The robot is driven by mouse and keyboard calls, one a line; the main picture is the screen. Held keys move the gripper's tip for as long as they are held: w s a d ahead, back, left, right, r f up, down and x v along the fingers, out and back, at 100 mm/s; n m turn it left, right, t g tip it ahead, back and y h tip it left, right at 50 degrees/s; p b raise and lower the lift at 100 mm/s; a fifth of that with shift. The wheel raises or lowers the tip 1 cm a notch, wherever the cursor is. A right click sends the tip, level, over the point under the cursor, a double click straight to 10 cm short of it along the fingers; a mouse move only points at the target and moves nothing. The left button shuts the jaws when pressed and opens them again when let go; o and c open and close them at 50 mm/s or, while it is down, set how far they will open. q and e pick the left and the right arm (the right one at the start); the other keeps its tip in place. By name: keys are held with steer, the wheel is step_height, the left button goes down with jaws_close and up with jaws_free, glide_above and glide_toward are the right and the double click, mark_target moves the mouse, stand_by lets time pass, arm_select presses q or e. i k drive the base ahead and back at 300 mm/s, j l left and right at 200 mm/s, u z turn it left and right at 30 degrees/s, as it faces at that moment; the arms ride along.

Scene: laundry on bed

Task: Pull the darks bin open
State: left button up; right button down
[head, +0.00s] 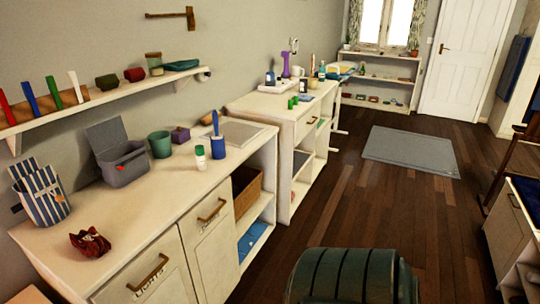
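Two pale bin fronts with brown bar handles are set in the near white cabinet (140,220) on the left. The left bin front (165,265) has its handle (150,273) near the top and a small label under it. The right bin front (215,250) has its handle (212,212) near the top and a small label too. Both labels are too small to read surely, so I cannot tell which is the darks bin. Both fronts look shut, flush with the cabinet. Neither of my grippers is in view.
A dark green ribbed object (345,275) stands at the bottom centre, close to the cabinet. The cabinet top holds a grey open box (123,168), a striped holder (42,197) and dark red cloth (90,242). Wooden floor (340,215) is clear toward a grey mat (410,150).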

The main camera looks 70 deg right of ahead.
mark_target(207, 231)
steer(key=z, duration=1.6)
